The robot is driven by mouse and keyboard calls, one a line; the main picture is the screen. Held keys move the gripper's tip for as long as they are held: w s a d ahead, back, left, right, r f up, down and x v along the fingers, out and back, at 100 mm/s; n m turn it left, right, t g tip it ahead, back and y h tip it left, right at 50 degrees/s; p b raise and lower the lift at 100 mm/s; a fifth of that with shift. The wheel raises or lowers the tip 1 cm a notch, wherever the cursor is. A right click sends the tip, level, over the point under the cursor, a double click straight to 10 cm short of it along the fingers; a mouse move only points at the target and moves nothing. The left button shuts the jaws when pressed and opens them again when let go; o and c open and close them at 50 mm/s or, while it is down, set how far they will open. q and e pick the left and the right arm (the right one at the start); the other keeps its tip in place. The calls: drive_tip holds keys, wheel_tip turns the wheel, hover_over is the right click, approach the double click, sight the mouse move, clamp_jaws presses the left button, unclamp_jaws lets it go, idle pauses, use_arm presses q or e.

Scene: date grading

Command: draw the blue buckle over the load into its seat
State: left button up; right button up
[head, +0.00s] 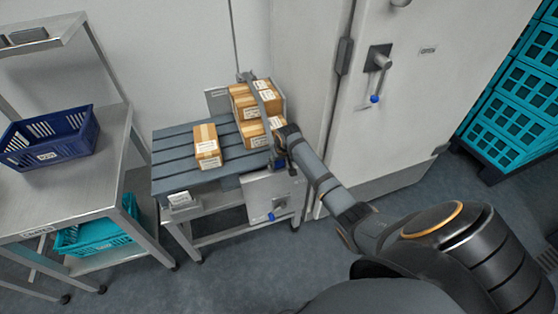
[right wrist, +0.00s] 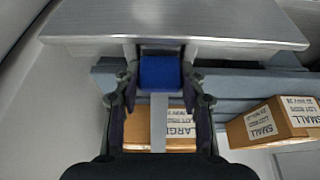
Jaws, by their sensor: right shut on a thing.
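The load is a stack of brown boxes (head: 248,133) at the right end of the slatted bench. A grey strap (head: 260,97) runs over it from a post at the back toward the front edge. My right gripper (head: 281,160) is at the front of the stack, shut on the blue buckle (right wrist: 160,73), which shows between the fingers in the right wrist view. The strap (right wrist: 158,122) trails from the buckle past a box marked LARGE (right wrist: 181,140). The buckle is close to the edge of a steel plate (right wrist: 190,20); I cannot tell whether they touch. My left gripper is out of view.
A single box (head: 207,146) stands on the bench (head: 172,160), left of the stack. A steel panel with a blue knob (head: 271,216) is below the bench's front edge. A rack with a dark blue crate (head: 50,153) is at left, a door at right.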

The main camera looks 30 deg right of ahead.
drive_tip(key=shift+f+p, duration=0.1)
drive_tip(key=shift+p, duration=0.25)
idle(0.3)
drive_tip(key=o, duration=1.3)
drive_tip(key=shift+s+r, duration=0.1)
drive_tip(key=shift+r, duration=0.25)
drive_tip(key=v, duration=1.1)
drive_tip(key=shift+s, duration=0.2)
drive_tip(key=shift+a+r, duration=0.1)
